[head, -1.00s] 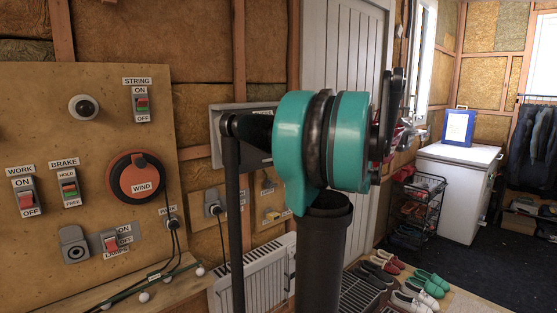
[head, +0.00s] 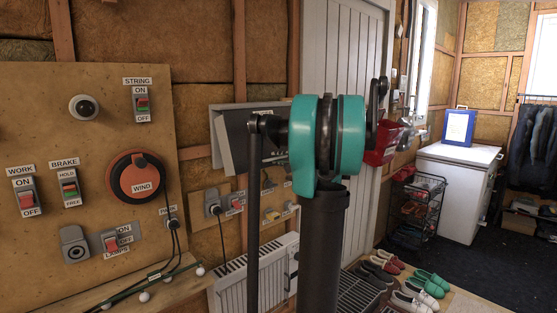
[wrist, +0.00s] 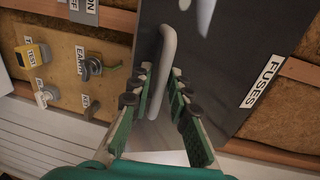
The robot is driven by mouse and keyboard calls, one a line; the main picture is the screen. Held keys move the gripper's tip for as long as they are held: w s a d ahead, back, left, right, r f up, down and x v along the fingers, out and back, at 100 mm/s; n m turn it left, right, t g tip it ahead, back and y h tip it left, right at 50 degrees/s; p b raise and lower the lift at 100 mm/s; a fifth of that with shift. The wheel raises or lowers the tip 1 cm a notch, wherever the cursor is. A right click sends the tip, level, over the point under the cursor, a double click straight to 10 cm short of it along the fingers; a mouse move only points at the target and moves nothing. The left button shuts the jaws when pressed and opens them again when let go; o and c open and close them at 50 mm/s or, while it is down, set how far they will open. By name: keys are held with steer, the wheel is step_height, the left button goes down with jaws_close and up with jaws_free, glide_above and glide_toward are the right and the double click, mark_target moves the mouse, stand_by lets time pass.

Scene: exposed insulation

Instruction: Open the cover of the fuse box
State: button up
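The fuse box (head: 222,145) is a grey box on the wall, partly hidden behind my arm in the head view. Its dark grey cover (head: 243,140) appears tilted out from the box at the lower edge. In the wrist view, the cover (wrist: 225,70) carries a FUSES label and a pale curved handle (wrist: 167,55). My gripper (wrist: 161,72) has its green fingers apart, one on each side of the handle. A gap shows on the right; I cannot tell whether the left finger touches. In the head view the fingers are hidden behind my arm.
A wooden panel with switches (head: 90,180) stands at the left. Sockets and small switches (head: 235,205) sit below the fuse box, above a white radiator (head: 270,265). Shoes (head: 405,285) lie on the floor at the right, near a wire rack (head: 415,210) and a white chest (head: 455,190).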

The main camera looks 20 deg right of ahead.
jaws_close()
steer(key=s+d+r+g+h, duration=0.1)
steer(key=s+r+g, duration=0.4)
steer(key=r, duration=0.6)
steer(key=s+d+r+g+h, duration=0.2)
steer(key=s+r+g, duration=0.3)
steer(key=r, duration=0.7)
steer(key=shift+d+r+h, duration=0.3)
steer(key=shift+d, duration=0.1)
steer(key=shift+s, duration=0.1)
